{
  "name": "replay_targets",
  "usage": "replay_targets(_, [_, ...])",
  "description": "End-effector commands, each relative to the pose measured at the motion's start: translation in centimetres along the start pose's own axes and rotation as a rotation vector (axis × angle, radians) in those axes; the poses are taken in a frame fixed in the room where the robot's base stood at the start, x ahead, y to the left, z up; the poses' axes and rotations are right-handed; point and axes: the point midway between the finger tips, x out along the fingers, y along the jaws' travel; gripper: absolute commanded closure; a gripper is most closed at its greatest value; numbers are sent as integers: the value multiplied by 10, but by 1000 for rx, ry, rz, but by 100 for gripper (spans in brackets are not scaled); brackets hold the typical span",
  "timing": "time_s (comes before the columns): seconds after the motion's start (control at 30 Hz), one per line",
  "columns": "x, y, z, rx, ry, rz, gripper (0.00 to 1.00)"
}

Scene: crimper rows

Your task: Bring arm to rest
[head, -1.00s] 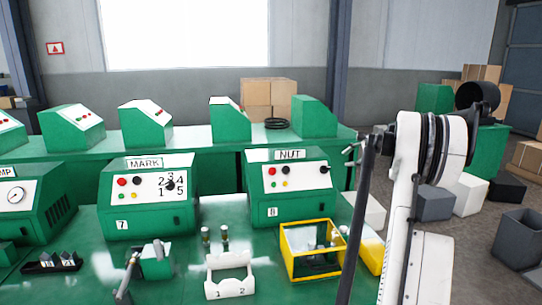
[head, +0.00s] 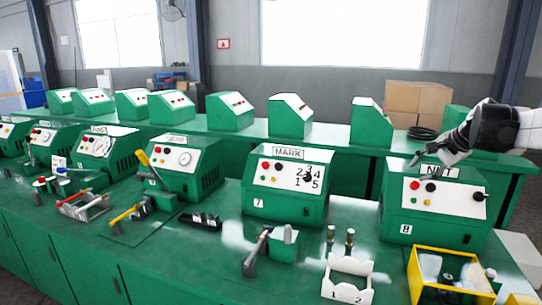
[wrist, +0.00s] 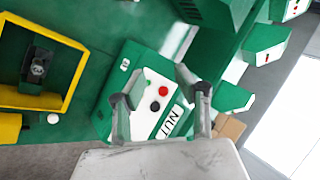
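My gripper (head: 424,156) is at the right of the head view, at the top of the green NUT machine (head: 432,208), numbered 8, and overlaps its label. In the wrist view its two fingers (wrist: 161,95) stand apart with nothing between them. The NUT machine's white panel (wrist: 150,112), with red and black buttons, shows beyond the fingers. I cannot tell whether the gripper touches the machine. My white arm comes in from the right edge of the head view.
The green MARK machine (head: 287,186) stands left of the NUT machine. In front are a yellow-rimmed bin (head: 413,272), a white two-slot holder (head: 348,287) and a lever tool (head: 256,252). More machines line the bench to the left. Cardboard boxes (head: 418,101) sit behind.

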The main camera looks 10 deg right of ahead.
Motion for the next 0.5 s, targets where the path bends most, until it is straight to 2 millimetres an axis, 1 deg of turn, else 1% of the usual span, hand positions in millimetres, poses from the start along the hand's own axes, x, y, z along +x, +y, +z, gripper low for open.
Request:
replay_targets(0.03, [-2, -7, 29, -51, -7, 11, 70])
replay_targets(0.13, [-5, -13, 78, -153, -13, 34, 70])
replay_targets(0.23, [-10, -14, 127, -255, -20, 54, 70])
replay_targets(0.27, [-11, -14, 141, -286, -21, 59, 70])
replay_targets(0.3, [-14, -12, 159, -327, -23, 66, 70])
replay_targets(0.37, [-17, -9, 186, -390, -26, 76, 70])
replay_targets(0.4, [-19, -6, 204, -433, -28, 82, 70])
replay_targets(0.47, [-23, 0, 230, -496, -29, 90, 70])
replay_targets(0.5, [-25, 5, 247, -539, -30, 94, 70])
